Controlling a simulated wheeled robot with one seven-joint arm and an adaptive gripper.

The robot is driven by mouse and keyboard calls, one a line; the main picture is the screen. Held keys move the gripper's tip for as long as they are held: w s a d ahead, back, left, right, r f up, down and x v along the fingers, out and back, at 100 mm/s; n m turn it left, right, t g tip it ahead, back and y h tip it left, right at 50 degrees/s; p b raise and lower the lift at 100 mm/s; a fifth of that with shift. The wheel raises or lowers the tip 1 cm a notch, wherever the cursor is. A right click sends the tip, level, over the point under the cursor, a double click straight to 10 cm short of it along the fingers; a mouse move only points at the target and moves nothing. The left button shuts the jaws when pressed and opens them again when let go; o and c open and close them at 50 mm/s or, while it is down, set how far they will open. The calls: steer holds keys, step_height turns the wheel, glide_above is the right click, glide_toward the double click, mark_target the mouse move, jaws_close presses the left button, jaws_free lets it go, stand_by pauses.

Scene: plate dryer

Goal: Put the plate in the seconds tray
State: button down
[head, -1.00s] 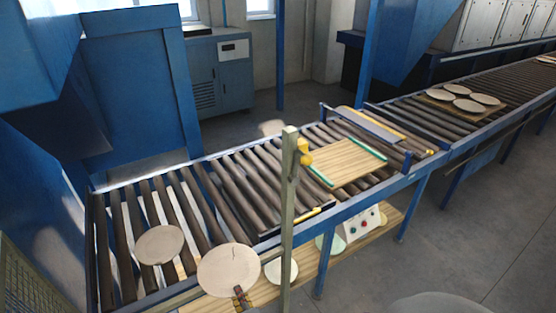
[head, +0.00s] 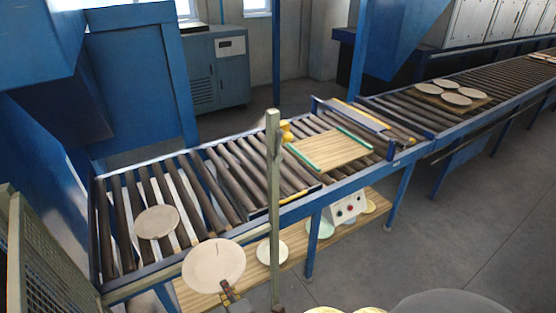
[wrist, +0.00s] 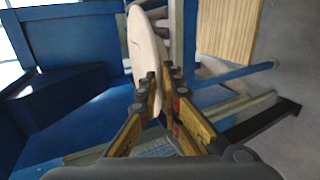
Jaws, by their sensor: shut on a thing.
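My gripper (head: 230,290) is shut on the rim of a pale round plate (head: 212,264) in front of the conveyor in the head view. In the wrist view the plate (wrist: 145,45) is edge-on between the fingers (wrist: 160,88), standing out beyond them. A wooden board with green edge strips (head: 325,152) lies on the rollers. A wooden shelf (head: 205,301) below the conveyor bears several round plates. I cannot tell which of these, if any, is the seconds tray.
Another pale plate (head: 157,222) lies on the left rollers. An upright post (head: 273,200) stands close to the held plate's right. A mesh guard (head: 50,250) is at lower left. Several plates on a board (head: 452,95) sit far right. Yellowish plates (head: 368,310) show at the bottom edge.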

steer(key=w+d+f+m+t+h, duration=0.1)
steer(key=w+d+f, duration=0.25)
steer(key=d, duration=0.35)
steer(key=w+d+f+m+h, duration=0.1)
steer(key=w+d+f, duration=0.1)
steer(key=w+d, duration=0.4)
steer(key=w+d+f+m+t+h, duration=0.1)
steer(key=w+d+f+m+h, duration=0.15)
steer(key=d, duration=0.65)
steer(key=d+f+m+h, duration=0.1)
steer(key=d+f+h, duration=0.1)
steer(key=d, duration=0.9)
steer(key=shift+w+f, duration=0.35)
steer(key=shift+f, duration=0.4)
steer(key=shift+a+m, duration=0.15)
steer(key=shift+m, duration=0.1)
